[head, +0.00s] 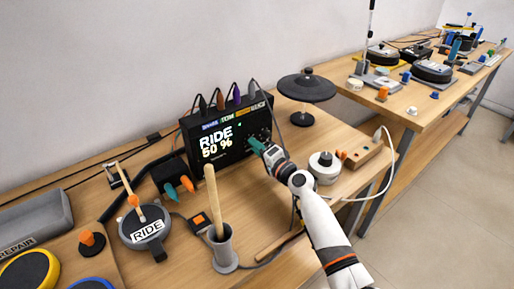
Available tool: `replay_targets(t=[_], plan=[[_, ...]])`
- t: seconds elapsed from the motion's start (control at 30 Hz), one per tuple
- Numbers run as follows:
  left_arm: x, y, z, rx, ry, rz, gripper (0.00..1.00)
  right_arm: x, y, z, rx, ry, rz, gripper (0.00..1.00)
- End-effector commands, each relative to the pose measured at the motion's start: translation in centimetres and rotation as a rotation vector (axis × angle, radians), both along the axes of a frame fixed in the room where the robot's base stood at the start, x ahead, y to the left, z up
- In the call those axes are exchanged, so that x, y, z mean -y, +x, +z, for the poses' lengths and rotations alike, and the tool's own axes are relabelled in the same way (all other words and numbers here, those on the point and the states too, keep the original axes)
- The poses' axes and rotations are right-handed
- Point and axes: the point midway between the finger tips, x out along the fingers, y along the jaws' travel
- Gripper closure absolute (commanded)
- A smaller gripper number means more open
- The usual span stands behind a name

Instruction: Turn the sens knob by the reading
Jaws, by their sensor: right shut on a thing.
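The black drum module (215,135) stands against the wall at the back of the bench. Its lit screen (217,140) reads RIDE and what looks like 50 %. Small controls sit on the right part of its front face.
Several cables plug into the module's top. A dark cymbal pad (306,88) stands right of it. A grey cup with a stick (223,250), a white round device (323,166) and a wooden block (360,153) are nearby. A second bench (411,99) stands behind right.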

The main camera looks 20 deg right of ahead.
Motion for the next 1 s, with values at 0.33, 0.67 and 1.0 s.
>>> replay_targets(t=[0.33, 0.67, 1.0], plan=[[0.0, 0.0, 0.0, 0.0, 0.0, 0.0, 0.58, 0.0, 0.0, -0.1, -0.001, -0.001, 0.0, 0.53], [0.0, 0.0, 0.2, 0.001, 0.0, 0.0, 0.58, 0.8, -2.1, -0.1, -0.001, -0.003, -0.001, 0.53], [0.0, 0.1, -0.2, 0.001, 0.0, 0.0, 0.58, 3.2, -8.7, -0.3, -0.002, -0.003, -0.001, 0.53]])
